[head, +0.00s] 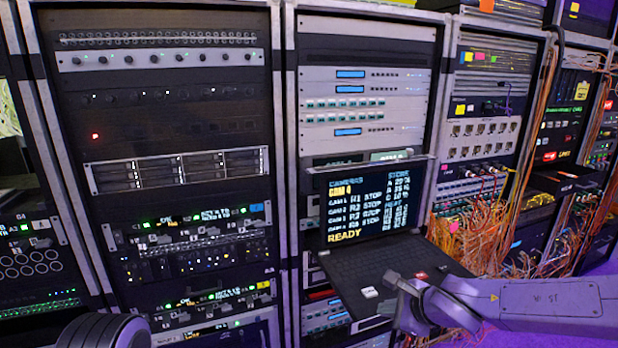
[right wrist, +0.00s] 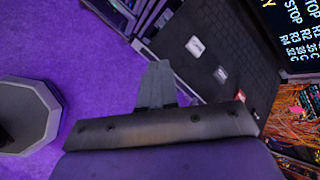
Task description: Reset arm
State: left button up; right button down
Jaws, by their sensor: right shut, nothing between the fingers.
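My right gripper (right wrist: 157,80) is shut with nothing between its fingers, its tips over purple floor beside the console in the right wrist view. In the head view my right arm comes in from the lower right, in front of the console's front edge. The console has a dark keyboard tray (head: 415,258) with a white key (head: 370,292) and a red key (head: 421,275). The white key (right wrist: 195,46) and red key (right wrist: 240,95) also show in the right wrist view, to the right of the fingers. My left gripper is not in view.
The console screen (head: 365,208) stands above the tray and reads READY. Tall equipment racks (head: 165,130) line the back. Loose orange cables (head: 490,235) hang at the right, near my right arm. Purple floor (right wrist: 95,75) is open left of the fingers, near a grey octagonal object (right wrist: 25,115).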

jog(key=s+d+f+n+g+h+b, duration=0.1)
jog(key=s+d+f+n+h+b, duration=0.2)
jog(key=s+f, duration=0.45)
jog(key=s+d+f+n+h, duration=0.2)
jog(key=s+d+f+h, duration=0.15)
jog(key=f, duration=0.65)
jog(key=s+d+f+n+g+h+b, duration=0.1)
jog(key=s+d+f+n+h+b, duration=0.1)
jog(key=s+d+f, duration=0.4)
pick_arm(q)
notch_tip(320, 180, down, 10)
jog(key=b, duration=0.5)
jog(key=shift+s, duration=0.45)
pick_arm(e)
jog(key=s+f+n+g, duration=0.2)
jog(key=s+f+n, duration=0.5)
jog(key=s+f, duration=0.9)
jog(key=s, duration=0.4)
jog(key=shift+d+g, duration=0.2)
jog(key=shift+g, duration=0.1)
